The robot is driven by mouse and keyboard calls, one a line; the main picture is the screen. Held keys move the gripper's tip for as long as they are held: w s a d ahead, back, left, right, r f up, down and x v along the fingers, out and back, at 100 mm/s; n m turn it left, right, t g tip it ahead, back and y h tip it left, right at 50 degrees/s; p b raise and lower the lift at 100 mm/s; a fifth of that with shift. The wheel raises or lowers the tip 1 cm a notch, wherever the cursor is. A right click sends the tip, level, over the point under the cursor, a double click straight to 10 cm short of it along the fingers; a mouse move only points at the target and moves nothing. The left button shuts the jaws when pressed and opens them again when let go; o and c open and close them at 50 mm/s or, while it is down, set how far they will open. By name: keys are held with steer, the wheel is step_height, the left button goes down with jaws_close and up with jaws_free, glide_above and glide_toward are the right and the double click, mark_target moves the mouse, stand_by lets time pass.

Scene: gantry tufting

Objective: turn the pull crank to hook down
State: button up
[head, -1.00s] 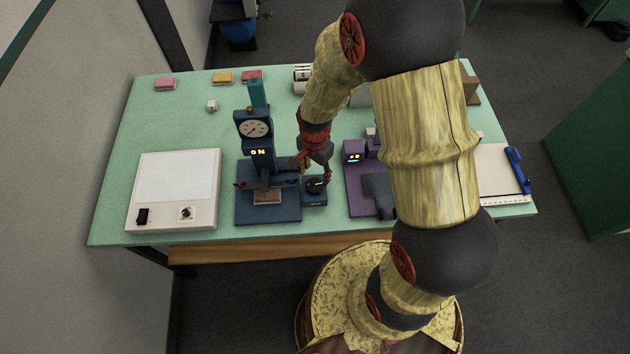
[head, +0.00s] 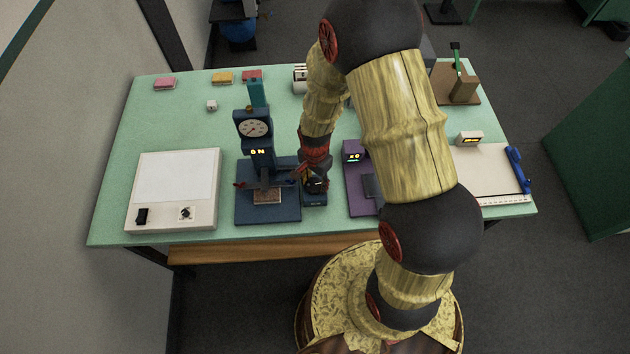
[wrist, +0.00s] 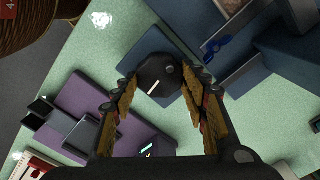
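The pull crank is a dark round disc with a white line and a small knob on it; it shows in the wrist view (wrist: 156,84), on a blue base (wrist: 172,55). Its white line points to the lower left there. In the head view its blue base (head: 314,199) stands right of the blue tufting machine (head: 256,160), whose display reads ON, and my gripper partly covers the disc. My gripper (wrist: 167,80) is open, its two fingers on either side of the disc in the wrist view. I cannot tell whether they touch it.
The purple device (head: 358,190) stands close to the right of the crank. A white panel box (head: 174,190) lies at the left. Pink and yellow blocks (head: 222,78) lie at the back. The green tabletop (head: 118,195) is clear at the far left edge.

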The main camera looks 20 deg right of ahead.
steer(key=c, duration=0.5)
steer(key=n, duration=0.3)
steer(key=shift+n+b, duration=0.35)
steer(key=shift+n, duration=0.05)
steer(key=n, duration=0.3)
steer(key=shift+w+a+n, duration=0.1)
steer(key=shift+n, duration=0.2)
steer(key=n+b, duration=0.1)
steer(key=n, duration=0.3)
steer(key=shift+n, duration=0.3)
steer(key=n, duration=0.4)
steer(key=shift+a, duration=0.1)
steer(key=shift+n, duration=0.3)
steer(key=o, duration=0.9)
steer(key=shift+c, duration=0.2)
